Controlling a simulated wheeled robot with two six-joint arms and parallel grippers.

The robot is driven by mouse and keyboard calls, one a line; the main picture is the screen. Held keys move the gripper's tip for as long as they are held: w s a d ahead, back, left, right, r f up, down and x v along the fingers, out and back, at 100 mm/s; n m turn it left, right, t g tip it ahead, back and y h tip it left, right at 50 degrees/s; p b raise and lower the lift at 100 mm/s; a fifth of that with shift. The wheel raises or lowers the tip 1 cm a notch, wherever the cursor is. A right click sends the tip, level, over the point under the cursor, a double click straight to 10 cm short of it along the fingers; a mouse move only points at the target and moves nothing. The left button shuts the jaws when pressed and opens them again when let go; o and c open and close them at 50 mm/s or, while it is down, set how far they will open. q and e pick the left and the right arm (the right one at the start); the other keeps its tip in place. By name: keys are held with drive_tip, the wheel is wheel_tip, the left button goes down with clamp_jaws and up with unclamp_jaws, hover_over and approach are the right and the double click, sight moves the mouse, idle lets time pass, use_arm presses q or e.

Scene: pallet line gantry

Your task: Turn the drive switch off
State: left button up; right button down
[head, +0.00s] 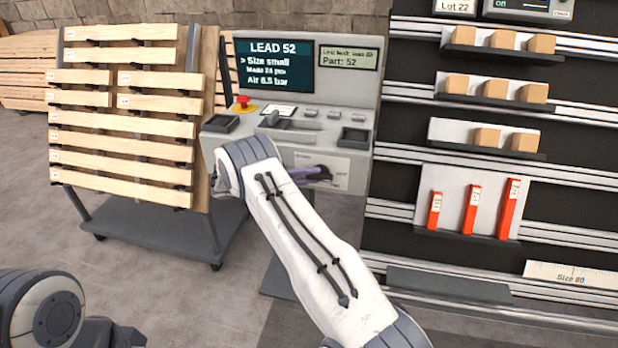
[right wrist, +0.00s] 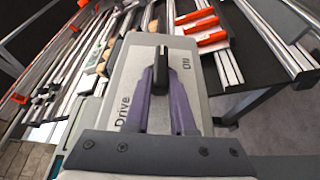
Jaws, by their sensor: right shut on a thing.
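The drive switch has a black handle (right wrist: 161,68) on a pale plate (right wrist: 190,55) marked "Drive" in the right wrist view. In the head view the plate (head: 342,174) is on the console's front, below the sloped desk. My right gripper (head: 316,173) reaches it, its purple fingers partly hidden behind my right arm. In the right wrist view the fingers (right wrist: 160,86) are shut on the handle, one on each side. The other lettering on the plate is too small to read surely. My left gripper is out of view; only part of my left arm shows at the lower left.
The console (head: 305,80) has a "LEAD 52" screen (head: 275,66), a red mushroom button (head: 242,101) and small desk controls. A wooden slat rack (head: 125,115) stands left. Shelves (head: 490,100) with boxes and red blocks (head: 470,209) stand right. Grey floor (head: 180,290) is open in front.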

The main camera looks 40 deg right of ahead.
drive_tip(key=shift+f, duration=0.1)
idle(0.3)
drive_tip(key=c, duration=0.8)
unclamp_jaws()
drive_tip(key=shift+o, duration=0.2)
